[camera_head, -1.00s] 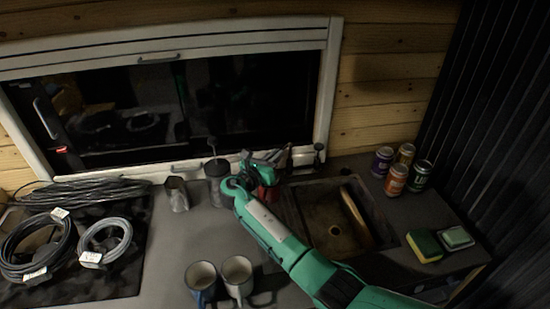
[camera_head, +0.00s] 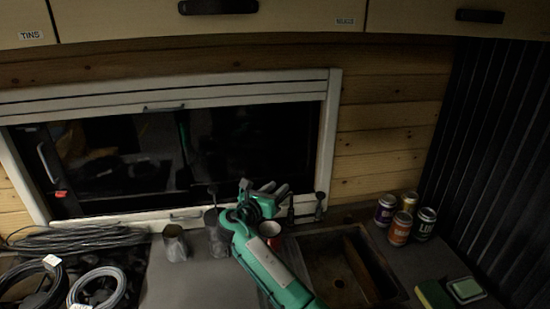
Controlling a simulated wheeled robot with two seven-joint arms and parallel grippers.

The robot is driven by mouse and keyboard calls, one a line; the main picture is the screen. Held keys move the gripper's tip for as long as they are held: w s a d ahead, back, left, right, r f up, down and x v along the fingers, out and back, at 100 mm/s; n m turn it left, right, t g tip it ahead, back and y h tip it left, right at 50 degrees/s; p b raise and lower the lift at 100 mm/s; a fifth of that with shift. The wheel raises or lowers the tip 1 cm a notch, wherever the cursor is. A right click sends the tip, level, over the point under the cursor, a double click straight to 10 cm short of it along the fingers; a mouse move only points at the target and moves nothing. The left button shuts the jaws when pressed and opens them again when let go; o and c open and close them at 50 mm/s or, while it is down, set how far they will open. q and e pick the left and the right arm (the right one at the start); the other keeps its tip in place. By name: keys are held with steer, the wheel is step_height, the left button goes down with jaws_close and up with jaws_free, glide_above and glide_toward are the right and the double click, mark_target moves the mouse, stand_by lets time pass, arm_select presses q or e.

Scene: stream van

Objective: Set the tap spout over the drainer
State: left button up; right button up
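A dark sink basin (camera_head: 382,270) is set in the counter at right of centre, with a brown board (camera_head: 357,262) standing in it. A thin dark upright fitting (camera_head: 319,206) behind the basin looks like part of the tap; I cannot make out which way its spout points. The drainer seems to lie left of the basin, largely hidden by my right arm. My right gripper (camera_head: 268,190), green with grey fingers, is at the back of the counter, left of that fitting. Its fingertips are too small and dark to tell open from shut. My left gripper is out of view.
A red cup (camera_head: 270,229) stands close to my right gripper. A metal cup (camera_head: 175,243) stands to the left. Several cans (camera_head: 399,229) and a sponge (camera_head: 434,294) are right of the basin. Coiled cables (camera_head: 98,287) lie at left. Cupboards (camera_head: 280,18) hang above.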

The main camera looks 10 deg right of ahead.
step_height(320, 180, up, 14)
steer(key=b, duration=0.2)
